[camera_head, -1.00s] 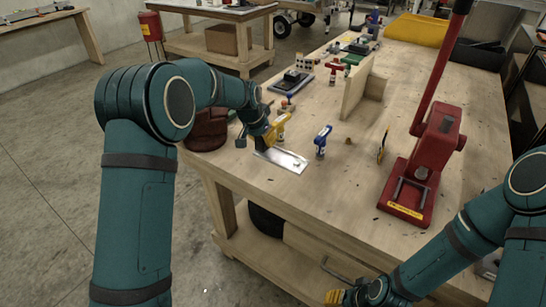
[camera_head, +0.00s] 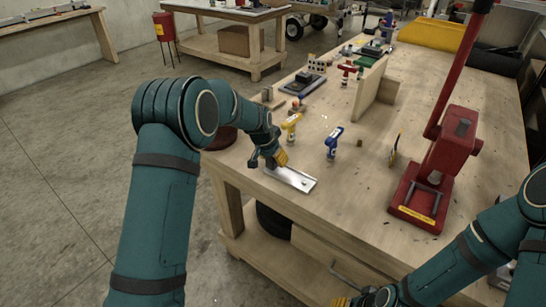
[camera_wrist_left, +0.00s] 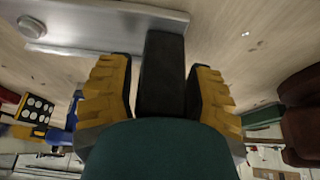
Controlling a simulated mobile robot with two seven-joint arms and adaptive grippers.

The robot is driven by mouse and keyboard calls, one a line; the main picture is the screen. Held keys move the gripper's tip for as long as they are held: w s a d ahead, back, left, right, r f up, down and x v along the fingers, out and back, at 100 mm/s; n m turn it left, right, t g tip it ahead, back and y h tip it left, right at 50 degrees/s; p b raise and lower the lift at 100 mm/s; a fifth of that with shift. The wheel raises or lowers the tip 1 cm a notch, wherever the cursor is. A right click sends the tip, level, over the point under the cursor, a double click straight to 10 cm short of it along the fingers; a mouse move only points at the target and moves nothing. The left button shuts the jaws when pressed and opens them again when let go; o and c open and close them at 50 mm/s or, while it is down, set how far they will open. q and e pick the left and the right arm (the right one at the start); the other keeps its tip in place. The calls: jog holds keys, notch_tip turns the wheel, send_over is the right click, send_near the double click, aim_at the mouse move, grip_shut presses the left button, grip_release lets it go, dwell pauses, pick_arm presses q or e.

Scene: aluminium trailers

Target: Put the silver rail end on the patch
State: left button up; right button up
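A flat silver plate (camera_head: 295,178) lies on the near left corner of the bench; I take it for the patch. In the left wrist view the plate (camera_wrist_left: 100,25) carries a small round disc on its left part. My left gripper (camera_head: 281,158) is over the plate's back edge. Between its yellow fingers (camera_wrist_left: 160,75) is a dark, square-sided bar (camera_wrist_left: 164,70) that reaches past the fingertips to the plate. It may be the silver rail end in shadow; contact with the plate is unclear. My right gripper (camera_head: 342,302) barely shows at the bottom edge.
A yellow drill (camera_head: 291,127) and a blue drill (camera_head: 333,143) stand behind the plate. A red press (camera_head: 430,190) stands at the right, with a wooden upright (camera_head: 368,92) farther back. The bench top right of the plate is mostly clear.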

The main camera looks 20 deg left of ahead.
pick_arm(q)
jog(key=shift+r, duration=0.1)
jog(key=shift+r, duration=0.2)
jog(key=p+v, duration=0.2)
jog(key=v, duration=1)
jog(key=shift+n+g, duration=0.4)
jog(key=s+f, duration=0.1)
jog(key=f, duration=0.1)
jog(key=s+d+f, duration=0.1)
jog(key=f, duration=0.2)
jog(key=s+d+f, duration=0.1)
jog(key=f, duration=0.2)
jog(key=s+d+f+n+h, duration=0.15)
jog(key=s+d+f, duration=0.25)
jog(key=s+f, duration=0.55)
jog(key=s+d+f+n+g, duration=0.1)
jog(key=s+f, duration=0.3)
jog(key=s, duration=0.4)
jog(key=s+d+f+n+g, duration=0.1)
jog(key=s+d+f, duration=0.3)
jog(key=s, duration=0.5)
jog(key=shift+s+d+f+n+h, duration=0.25)
jog(key=shift+d+f+n+h, duration=0.1)
jog(key=shift+f+n, duration=0.35)
